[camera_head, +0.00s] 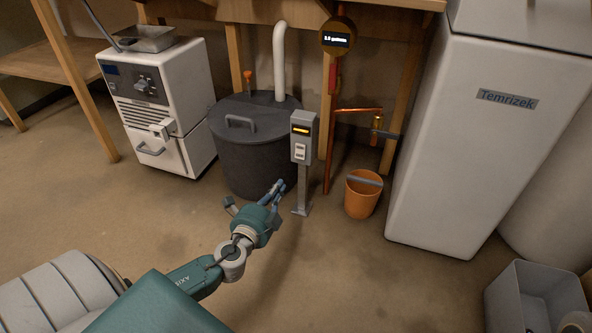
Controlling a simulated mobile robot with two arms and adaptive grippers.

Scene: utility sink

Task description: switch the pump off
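A grey control post (303,150) stands on the floor near the middle of the view. Its box has a lit orange display (301,130) and a white switch (299,151) below it. I cannot make out the switch position. A dark grey lidded tank (250,150) with a white pipe (279,60) stands just left of the post. Which part is the pump itself I cannot tell. My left gripper (254,194) is in front of the tank, lower left of the control box. Its fingers are spread and empty. My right gripper is out of view.
An orange bucket (361,197) stands right of the post, by copper piping (358,110). A round gauge (339,37) reads about 2.5 gallons. A white machine (160,105) stands at left, a tall white cabinet (470,130) at right. The floor in front is clear.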

